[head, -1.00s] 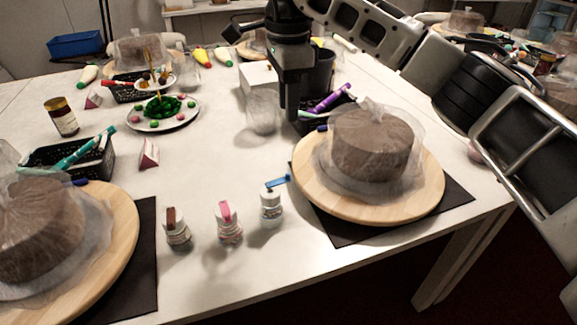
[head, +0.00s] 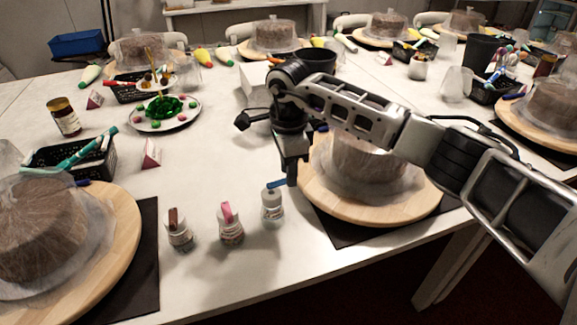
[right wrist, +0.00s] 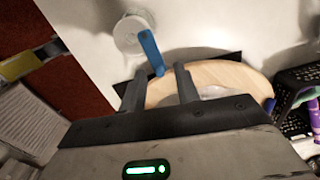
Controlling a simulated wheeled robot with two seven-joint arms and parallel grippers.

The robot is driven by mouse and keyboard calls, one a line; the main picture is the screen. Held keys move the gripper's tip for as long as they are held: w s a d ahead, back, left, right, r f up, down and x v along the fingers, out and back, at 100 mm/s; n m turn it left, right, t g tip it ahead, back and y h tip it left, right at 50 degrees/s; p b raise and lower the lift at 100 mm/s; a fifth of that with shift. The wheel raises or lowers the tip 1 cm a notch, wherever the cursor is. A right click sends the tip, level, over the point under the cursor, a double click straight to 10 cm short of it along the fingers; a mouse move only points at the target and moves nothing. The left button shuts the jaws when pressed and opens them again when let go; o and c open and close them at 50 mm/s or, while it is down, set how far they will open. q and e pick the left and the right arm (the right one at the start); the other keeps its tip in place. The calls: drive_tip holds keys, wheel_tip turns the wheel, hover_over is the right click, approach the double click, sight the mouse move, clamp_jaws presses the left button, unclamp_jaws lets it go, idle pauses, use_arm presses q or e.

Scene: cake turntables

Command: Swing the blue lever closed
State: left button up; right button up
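A small white bottle (head: 272,208) with a blue lever (head: 277,184) on top stands near the table's front edge. The lever sticks out sideways past the cap toward the right. In the right wrist view the blue lever (right wrist: 149,48) runs from the round white top toward my fingers. My right gripper (head: 291,178) points down just beside the lever's free end. In the wrist view my right gripper (right wrist: 159,70) has its fingers apart, and the lever's end shows between the tips. Whether they touch is unclear. My left gripper is not in view.
Bottles with a brown lever (head: 178,230) and a pink lever (head: 230,224) stand to the left. A round wooden turntable (head: 415,208) with a wrapped cake is close on the right, partly behind my arm. Table in front of the pink card (head: 151,153) is clear.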

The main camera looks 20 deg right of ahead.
clamp_jaws()
drive_tip(key=s+a+m, duration=0.4)
drive_tip(key=s+m, duration=0.1)
drive_tip(key=m, duration=1.3)
drive_tip(key=shift+a+m, duration=0.15)
drive_tip(key=shift+m, duration=0.25)
drive_tip(key=shift+a, duration=0.1)
idle(0.4)
